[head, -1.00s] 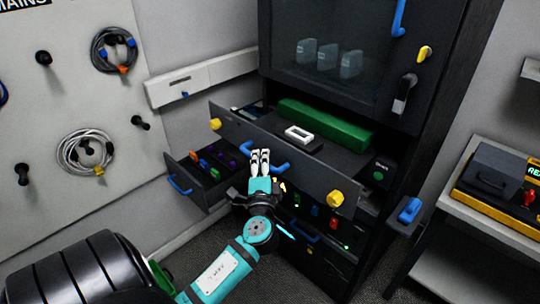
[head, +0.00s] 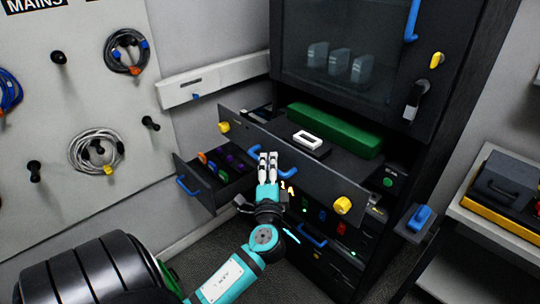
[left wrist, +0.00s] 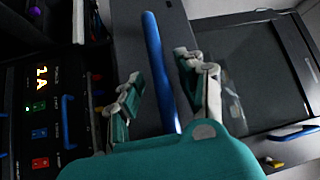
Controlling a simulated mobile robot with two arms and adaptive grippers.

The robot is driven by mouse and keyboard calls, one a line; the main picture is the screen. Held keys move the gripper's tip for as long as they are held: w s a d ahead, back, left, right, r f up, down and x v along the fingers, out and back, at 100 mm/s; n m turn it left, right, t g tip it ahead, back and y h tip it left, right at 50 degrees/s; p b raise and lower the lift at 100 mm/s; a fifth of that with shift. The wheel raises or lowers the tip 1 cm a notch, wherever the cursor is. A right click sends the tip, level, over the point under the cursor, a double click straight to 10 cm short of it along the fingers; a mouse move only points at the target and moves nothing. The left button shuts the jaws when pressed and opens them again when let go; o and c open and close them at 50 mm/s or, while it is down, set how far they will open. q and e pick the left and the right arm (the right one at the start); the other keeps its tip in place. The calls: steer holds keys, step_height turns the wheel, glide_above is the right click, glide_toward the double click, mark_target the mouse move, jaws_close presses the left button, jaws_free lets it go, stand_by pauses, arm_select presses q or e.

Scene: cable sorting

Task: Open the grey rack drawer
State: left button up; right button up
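The wide grey drawer (head: 310,175) of the dark rack stands pulled out, with a yellow knob near each end of its front. Its blue bar handle (head: 253,150) also shows in the left wrist view (left wrist: 158,70). My left gripper (head: 268,160) is at this handle, in front of the drawer. In the left wrist view its two fingers (left wrist: 165,90) are apart, with the handle running between them; a gap shows beside the bar. The fingertips hide part of the handle in the head view. My right gripper is not in view.
A smaller drawer (head: 208,196) with coloured items stands open to the lower left. A green block (head: 335,130) and a white frame (head: 309,141) lie behind the grey front. A blue-handled part (head: 419,217) juts out at right. Cables hang on the left wall panel.

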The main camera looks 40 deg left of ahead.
arm_select(q)
steer(key=v, duration=1.1)
steer(key=shift+d, duration=0.25)
steer(key=shift+f, duration=0.15)
